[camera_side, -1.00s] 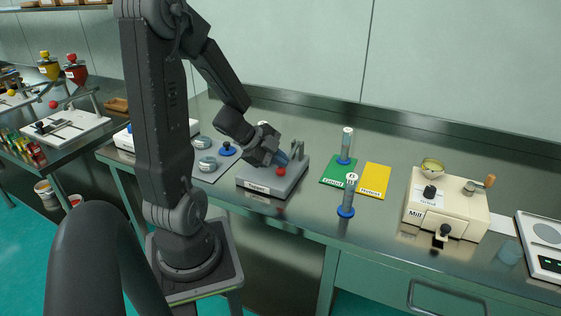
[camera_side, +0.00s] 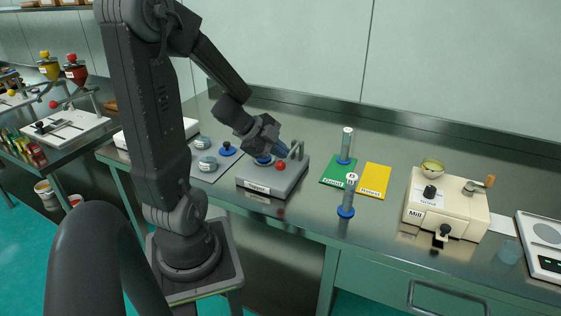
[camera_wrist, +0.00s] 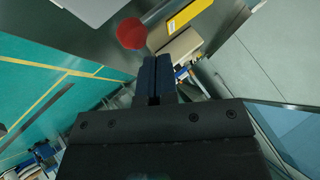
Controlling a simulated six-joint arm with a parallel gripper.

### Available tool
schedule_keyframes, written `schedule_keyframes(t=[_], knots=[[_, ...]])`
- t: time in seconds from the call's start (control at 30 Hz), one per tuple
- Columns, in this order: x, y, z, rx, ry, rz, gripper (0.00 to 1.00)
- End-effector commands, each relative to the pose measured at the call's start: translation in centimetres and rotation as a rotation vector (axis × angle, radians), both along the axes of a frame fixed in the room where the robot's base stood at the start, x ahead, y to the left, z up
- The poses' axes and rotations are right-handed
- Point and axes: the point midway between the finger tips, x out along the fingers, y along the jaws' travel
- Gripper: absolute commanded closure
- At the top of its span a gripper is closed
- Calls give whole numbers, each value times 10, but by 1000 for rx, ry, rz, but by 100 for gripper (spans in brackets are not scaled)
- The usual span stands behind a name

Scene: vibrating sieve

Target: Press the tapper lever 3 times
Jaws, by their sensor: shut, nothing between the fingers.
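The tapper is a grey block (camera_side: 257,187) with a "Tapper" label on its front, near the bench's front edge. Its lever ends in a red ball knob (camera_side: 280,166), and a grey upright bracket (camera_side: 297,150) stands at its back right. My gripper (camera_side: 283,147) is shut and empty, its blue fingertips just above the red knob with a small gap. In the wrist view the red knob (camera_wrist: 131,33) shows beyond and left of the shut fingertips (camera_wrist: 155,62). A blue disc (camera_side: 263,161) on the tapper is partly hidden under my gripper.
To the right are green (camera_side: 335,175) and yellow (camera_side: 374,180) mats, blue-based posts (camera_side: 346,196), and the mill (camera_side: 446,205). Left of the tapper is a grey plate (camera_side: 213,172) with round parts.

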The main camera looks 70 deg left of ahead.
Motion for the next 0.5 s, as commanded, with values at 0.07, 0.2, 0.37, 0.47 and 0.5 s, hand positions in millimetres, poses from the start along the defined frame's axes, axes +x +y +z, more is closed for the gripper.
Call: schedule_keyframes(t=[0.07,0.2,0.37,0.47,0.5], knots=[[0,0,4,2,-1,-3,100],[0,0,6,0,0,-2,100],[0,0,6,0,0,-2,100],[0,0,6,0,0,-2,100],[0,0,7,1,-1,-2,100]])
